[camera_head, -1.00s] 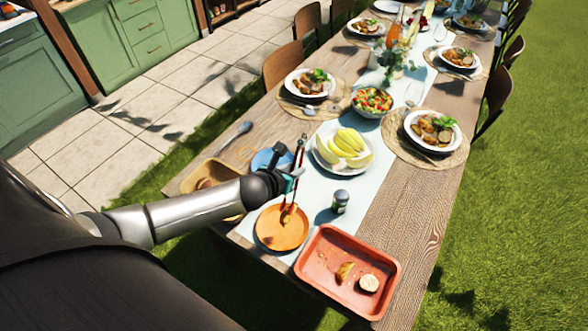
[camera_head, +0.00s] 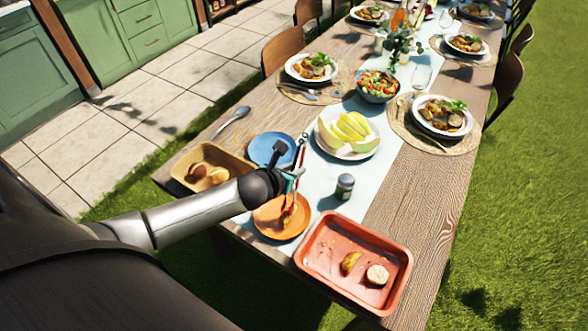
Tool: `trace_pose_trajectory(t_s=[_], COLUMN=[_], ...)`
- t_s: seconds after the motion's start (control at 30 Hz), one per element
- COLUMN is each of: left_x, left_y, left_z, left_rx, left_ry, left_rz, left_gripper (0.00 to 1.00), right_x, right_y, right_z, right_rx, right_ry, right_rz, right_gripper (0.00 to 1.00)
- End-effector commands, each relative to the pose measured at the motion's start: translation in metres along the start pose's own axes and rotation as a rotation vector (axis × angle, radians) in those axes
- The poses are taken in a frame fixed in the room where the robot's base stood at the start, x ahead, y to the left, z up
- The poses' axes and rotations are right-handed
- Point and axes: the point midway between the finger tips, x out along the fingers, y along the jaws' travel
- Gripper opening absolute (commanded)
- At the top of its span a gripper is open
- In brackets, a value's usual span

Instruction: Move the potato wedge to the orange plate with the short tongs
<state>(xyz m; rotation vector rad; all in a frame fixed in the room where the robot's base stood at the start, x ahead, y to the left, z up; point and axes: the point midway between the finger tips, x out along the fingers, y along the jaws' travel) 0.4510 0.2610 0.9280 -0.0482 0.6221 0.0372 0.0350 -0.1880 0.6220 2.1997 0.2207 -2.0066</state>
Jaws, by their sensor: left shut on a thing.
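My left gripper (camera_head: 291,178) is shut on the short tongs (camera_head: 300,157), which have red and dark arms. It holds them steeply tilted, tips down, over the orange plate (camera_head: 265,226). A small tan-brown piece (camera_head: 288,216), perhaps a potato wedge, shows at the tips over the plate; whether it is gripped or lies on the plate I cannot tell. Another potato wedge (camera_head: 350,262) lies in the red tray (camera_head: 316,262) beside a pale round slice (camera_head: 377,275). My right gripper is not in view.
A blue plate (camera_head: 261,149) and a tan tray (camera_head: 183,176) with brown round items lie left of the tongs. A grey shaker (camera_head: 345,187) stands right of the orange plate. A melon plate (camera_head: 366,151) is behind. Bare wood lies right of the red tray.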

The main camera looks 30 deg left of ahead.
Motion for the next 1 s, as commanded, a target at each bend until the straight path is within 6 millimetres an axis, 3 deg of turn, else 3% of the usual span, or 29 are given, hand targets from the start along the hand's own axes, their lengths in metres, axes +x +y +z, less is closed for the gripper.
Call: trace_pose_trajectory(t_s=[0.3, 0.33, 0.4, 1.0], left_x=[0.0002, 0.0002, 0.0003, -0.0013], left_y=[-0.0002, -0.0002, -0.0002, -0.0002], left_z=[0.0003, 0.0003, 0.0003, 0.0023], left_rx=[0.0, 0.0, 0.0, 0.0], left_ry=[-0.002, -0.002, -0.002, -0.001], left_rz=[-0.001, -0.001, -0.001, 0.0], left_gripper=[0.0, 0.29, 0.36, 0.36], right_x=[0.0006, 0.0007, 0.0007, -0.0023], right_y=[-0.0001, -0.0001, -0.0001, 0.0], right_z=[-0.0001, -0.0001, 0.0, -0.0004], right_rx=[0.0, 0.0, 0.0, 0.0], right_ry=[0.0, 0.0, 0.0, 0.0], right_rz=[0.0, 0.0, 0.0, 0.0], right_gripper=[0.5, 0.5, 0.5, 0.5])
